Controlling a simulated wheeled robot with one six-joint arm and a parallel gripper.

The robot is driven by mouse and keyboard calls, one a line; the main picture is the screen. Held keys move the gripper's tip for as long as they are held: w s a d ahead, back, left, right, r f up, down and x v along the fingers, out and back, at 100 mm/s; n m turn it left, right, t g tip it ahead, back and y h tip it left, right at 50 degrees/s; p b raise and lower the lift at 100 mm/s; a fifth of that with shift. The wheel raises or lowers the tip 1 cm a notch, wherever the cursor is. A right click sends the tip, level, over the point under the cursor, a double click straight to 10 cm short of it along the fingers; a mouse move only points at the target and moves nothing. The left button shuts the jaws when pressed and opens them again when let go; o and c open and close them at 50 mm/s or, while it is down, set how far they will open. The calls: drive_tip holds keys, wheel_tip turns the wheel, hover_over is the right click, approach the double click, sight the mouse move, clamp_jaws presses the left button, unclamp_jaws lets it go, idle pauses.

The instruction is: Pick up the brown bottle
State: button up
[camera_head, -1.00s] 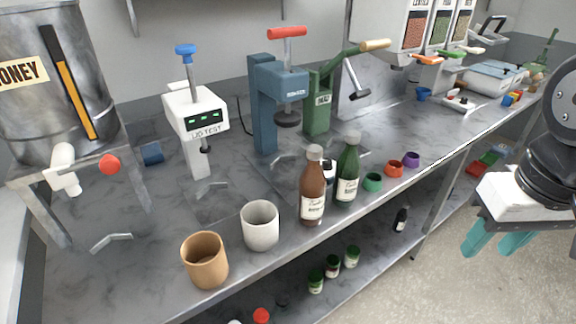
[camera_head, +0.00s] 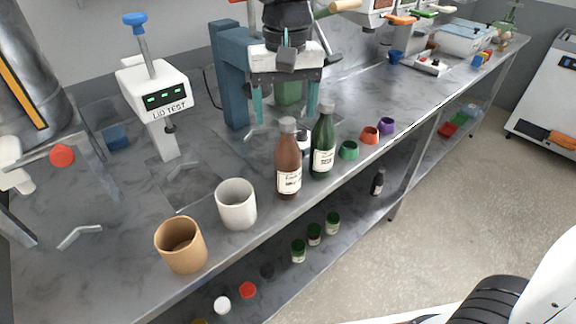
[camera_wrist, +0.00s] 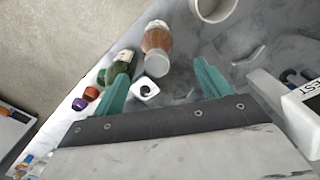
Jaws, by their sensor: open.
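The brown bottle (camera_head: 289,162) stands upright on the metal counter near its front edge, with a grey cap and a pale label. A green bottle (camera_head: 323,146) stands close on its right. In the wrist view the brown bottle (camera_wrist: 157,45) lies ahead, between the lines of the two teal fingers, with the green bottle (camera_wrist: 119,68) by the left finger. My gripper (camera_head: 284,112) is open and empty, pointing down above and behind the bottles. Its fingers (camera_wrist: 165,82) appear apart from the brown bottle. A small white-and-black item (camera_wrist: 145,90) stands beside the bottles, partly hidden in the head view.
A white cup (camera_head: 237,205) and a tan cup (camera_head: 181,246) stand to the left. Green, orange and purple rings (camera_head: 370,135) lie right of the bottles. A lid tester (camera_head: 155,92) and a blue press (camera_head: 230,75) stand behind. Jars (camera_head: 314,234) sit on the lower shelf.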

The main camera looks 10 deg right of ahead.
sight(287, 141)
drive_tip(key=f, duration=0.7)
drive_tip(key=shift+s+d+f, duration=0.15)
drive_tip(key=shift+s+f, duration=0.05)
drive_tip(key=shift+s, duration=0.2)
clamp_jaws()
